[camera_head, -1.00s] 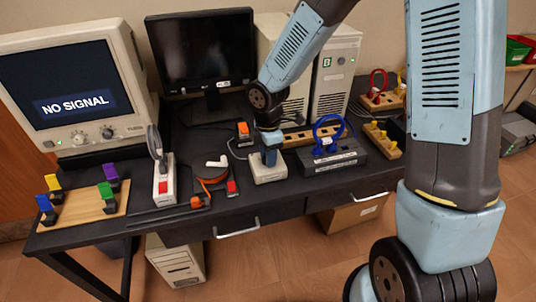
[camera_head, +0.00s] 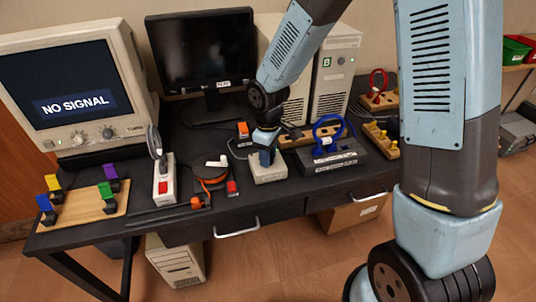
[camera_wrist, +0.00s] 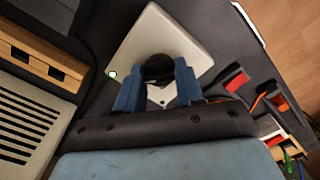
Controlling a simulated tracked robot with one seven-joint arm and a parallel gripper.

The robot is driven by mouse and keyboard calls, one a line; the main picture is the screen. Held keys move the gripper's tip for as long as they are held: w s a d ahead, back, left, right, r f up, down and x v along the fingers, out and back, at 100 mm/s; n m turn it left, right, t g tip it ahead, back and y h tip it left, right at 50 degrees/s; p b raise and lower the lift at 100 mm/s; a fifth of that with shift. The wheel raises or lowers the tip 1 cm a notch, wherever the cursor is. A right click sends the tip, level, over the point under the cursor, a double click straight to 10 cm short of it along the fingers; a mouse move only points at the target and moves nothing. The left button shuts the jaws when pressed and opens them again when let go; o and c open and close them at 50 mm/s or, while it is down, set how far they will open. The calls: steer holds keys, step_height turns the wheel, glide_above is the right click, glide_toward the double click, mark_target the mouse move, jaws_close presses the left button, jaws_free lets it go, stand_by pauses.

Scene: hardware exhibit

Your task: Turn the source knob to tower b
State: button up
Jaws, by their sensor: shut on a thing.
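The source knob (camera_wrist: 160,68) is a round black knob on a white switch box (camera_wrist: 150,35); the box also shows on the desk in the head view (camera_head: 268,175). My gripper (camera_wrist: 158,86) points down over the box, its blue fingers shut on the knob from both sides. In the head view my gripper (camera_head: 267,157) hides the knob. A small green light (camera_wrist: 113,74) shows at one edge of the box. Tower B (camera_head: 333,75), with a green B label, stands behind to the right. The monitor (camera_head: 75,90) reads "NO SIGNAL".
A black box with blue cable (camera_head: 335,160) stands close to the right of the switch box. A red-buttoned device (camera_head: 232,188) and a white switch stand (camera_head: 164,185) are to the left. A dark monitor (camera_head: 202,50) stands behind. The desk's front strip is mostly clear.

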steer(key=shift+m, duration=0.6)
steer(key=shift+w, duration=0.1)
steer(key=o, duration=1)
steer(key=shift+r, duration=0.1)
step_height(320, 180, up, 14)
steer(key=shift+f, duration=0.25)
